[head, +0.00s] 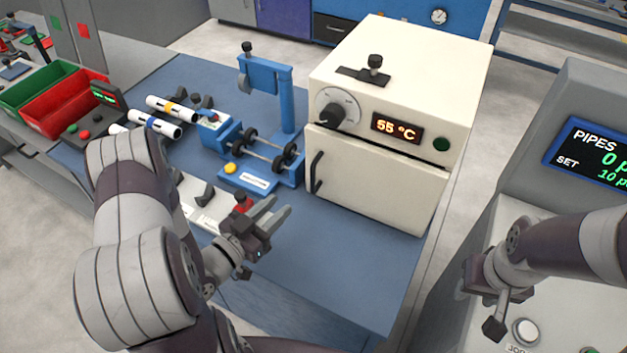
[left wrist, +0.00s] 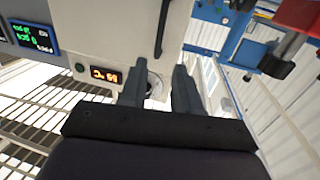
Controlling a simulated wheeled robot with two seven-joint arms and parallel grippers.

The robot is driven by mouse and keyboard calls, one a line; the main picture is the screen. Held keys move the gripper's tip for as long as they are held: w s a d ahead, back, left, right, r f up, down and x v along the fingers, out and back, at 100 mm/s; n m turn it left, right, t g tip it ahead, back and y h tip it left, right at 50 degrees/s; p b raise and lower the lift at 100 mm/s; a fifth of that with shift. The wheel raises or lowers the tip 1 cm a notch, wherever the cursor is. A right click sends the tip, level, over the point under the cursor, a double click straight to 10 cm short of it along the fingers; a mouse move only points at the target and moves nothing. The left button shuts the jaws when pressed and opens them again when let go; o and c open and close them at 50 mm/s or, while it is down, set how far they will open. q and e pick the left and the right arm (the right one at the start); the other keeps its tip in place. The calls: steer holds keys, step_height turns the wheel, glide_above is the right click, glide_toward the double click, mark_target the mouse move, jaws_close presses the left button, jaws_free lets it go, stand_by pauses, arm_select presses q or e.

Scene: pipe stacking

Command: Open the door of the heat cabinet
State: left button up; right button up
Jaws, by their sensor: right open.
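The cream heat cabinet (head: 400,105) stands at the back right of the blue bench, with a dial and a display reading 55 °C. Its door (head: 375,185) looks shut, with a dark upright handle (head: 316,172) on its left side. My left gripper (head: 272,217) is to the left of and nearer than the handle, apart from it, with its fingers spread and nothing between them. In the left wrist view the open fingers (left wrist: 160,88) point toward the cabinet, and the handle (left wrist: 161,28) shows beyond them. My right gripper (head: 488,308) is at the lower right, over the grey console, open.
A blue roller fixture (head: 262,150) stands just left of the cabinet. White pipes (head: 155,124), a button box (head: 92,120) and red and green bins (head: 62,100) are further left. A grey console with a pipes display (head: 597,155) is at the right. The bench before the door is clear.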

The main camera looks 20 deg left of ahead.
mark_target(311, 175)
arm_select(q)
steer(key=x, duration=0.4)
steer(key=p+x, duration=0.1)
steer(key=x, duration=0.7)
steer(key=shift+w+d+r+p, duration=0.25)
steer(key=shift+r+p, duration=0.05)
jaws_close()
